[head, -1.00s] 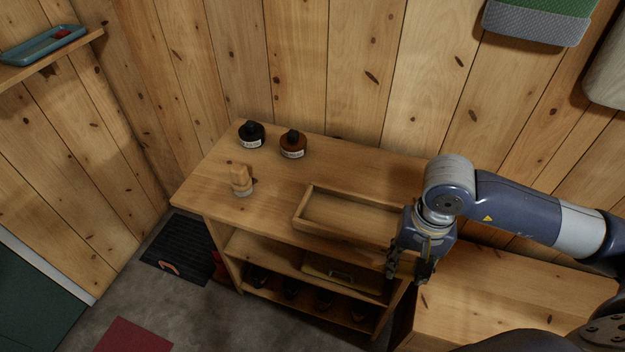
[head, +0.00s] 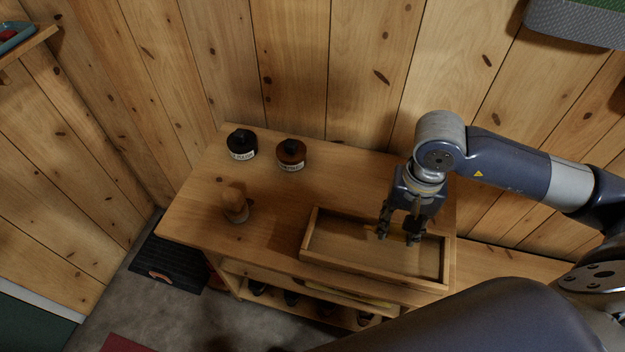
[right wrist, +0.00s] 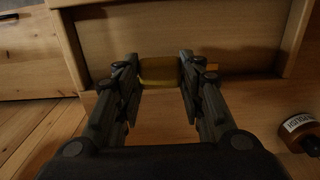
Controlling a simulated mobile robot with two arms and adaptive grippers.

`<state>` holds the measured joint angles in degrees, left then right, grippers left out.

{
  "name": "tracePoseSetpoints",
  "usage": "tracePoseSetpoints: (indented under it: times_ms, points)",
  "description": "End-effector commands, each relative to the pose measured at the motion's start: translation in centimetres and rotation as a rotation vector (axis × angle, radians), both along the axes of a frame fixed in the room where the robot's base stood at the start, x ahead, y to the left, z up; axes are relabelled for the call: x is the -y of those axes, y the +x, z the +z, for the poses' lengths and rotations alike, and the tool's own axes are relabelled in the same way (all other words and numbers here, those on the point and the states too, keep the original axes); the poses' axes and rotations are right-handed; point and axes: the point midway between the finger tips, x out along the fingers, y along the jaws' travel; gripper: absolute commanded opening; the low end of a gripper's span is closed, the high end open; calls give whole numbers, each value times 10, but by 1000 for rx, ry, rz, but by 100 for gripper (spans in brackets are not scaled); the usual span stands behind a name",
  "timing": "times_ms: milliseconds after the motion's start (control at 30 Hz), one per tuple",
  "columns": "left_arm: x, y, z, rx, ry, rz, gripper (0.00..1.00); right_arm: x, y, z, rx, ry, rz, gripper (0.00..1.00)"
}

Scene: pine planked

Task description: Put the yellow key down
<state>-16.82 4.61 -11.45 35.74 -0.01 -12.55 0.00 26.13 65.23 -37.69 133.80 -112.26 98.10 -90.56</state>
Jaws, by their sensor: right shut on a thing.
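My right gripper (head: 398,238) is shut on the yellow key (right wrist: 158,72), which shows as a yellow block between the two fingers in the right wrist view. In the head view the fingers point down over the shallow wooden tray (head: 372,274), and the key cannot be made out there. The tray also shows in the right wrist view (right wrist: 75,48), with its wall close to the fingertips. How high the key is above the tray is hard to tell. My left gripper is not in view.
The tray stands at the right end of a wooden shelf unit's top (head: 270,220). A black bottle (head: 242,145) and a brown bottle (head: 291,155) stand at the back left. A small wooden-handled item (head: 235,206) stands front left. The top between them and the tray is clear.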

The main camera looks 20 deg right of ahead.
Motion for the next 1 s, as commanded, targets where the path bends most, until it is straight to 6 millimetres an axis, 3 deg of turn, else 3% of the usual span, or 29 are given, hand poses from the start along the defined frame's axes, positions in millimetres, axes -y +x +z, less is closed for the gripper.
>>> tracePoseSetpoints:
  times_ms: [167, 467, 800, 1000]
  points:
    - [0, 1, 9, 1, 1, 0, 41, -11, 19, 1, 0, 5, 0, 16]
    - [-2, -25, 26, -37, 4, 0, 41, -38, 73, -4, -1, 4, 0, 16]
    - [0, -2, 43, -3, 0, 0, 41, -65, 132, -13, -1, 2, 0, 16]
    - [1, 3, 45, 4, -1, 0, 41, -70, 142, -17, -2, 0, 1, 16]
